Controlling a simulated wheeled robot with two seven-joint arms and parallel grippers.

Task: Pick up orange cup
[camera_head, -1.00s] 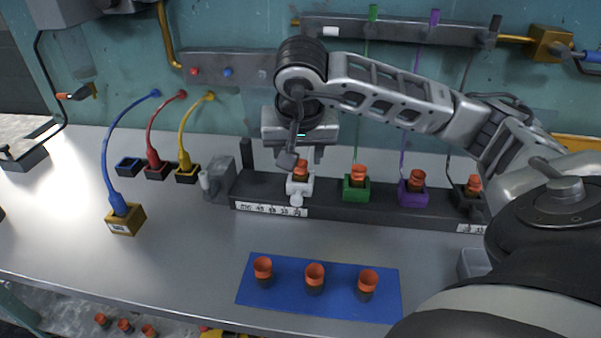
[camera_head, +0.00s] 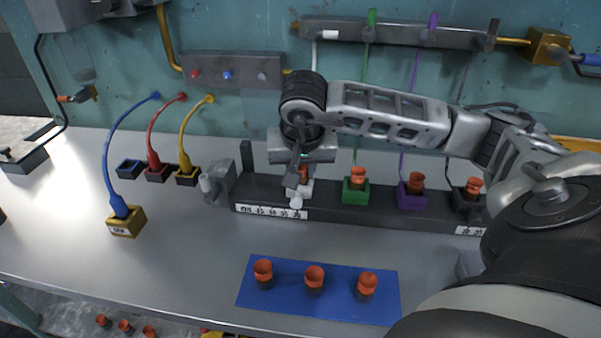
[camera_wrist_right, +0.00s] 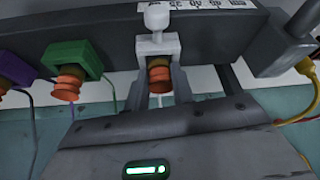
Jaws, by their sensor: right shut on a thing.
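My right gripper (camera_head: 303,165) is lowered over the white holder (camera_head: 298,196) at the left part of the dark rack. In the right wrist view its two fingers (camera_wrist_right: 161,92) stand either side of the orange cup (camera_wrist_right: 159,76), shut on it. The cup sits against the white holder (camera_wrist_right: 158,44). In the head view the wrist and fingers hide most of this cup. More orange cups stand in the green holder (camera_head: 357,178), the purple holder (camera_head: 415,181) and the black holder (camera_head: 472,188). My left gripper is not in view.
Three orange-topped cups stand on a blue mat (camera_head: 330,308) at the front. Blue, red and yellow hoses run to blocks at the left, including a yellow block (camera_head: 126,222). A dark rack (camera_head: 385,210) spans the bench. The bench between rack and mat is clear.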

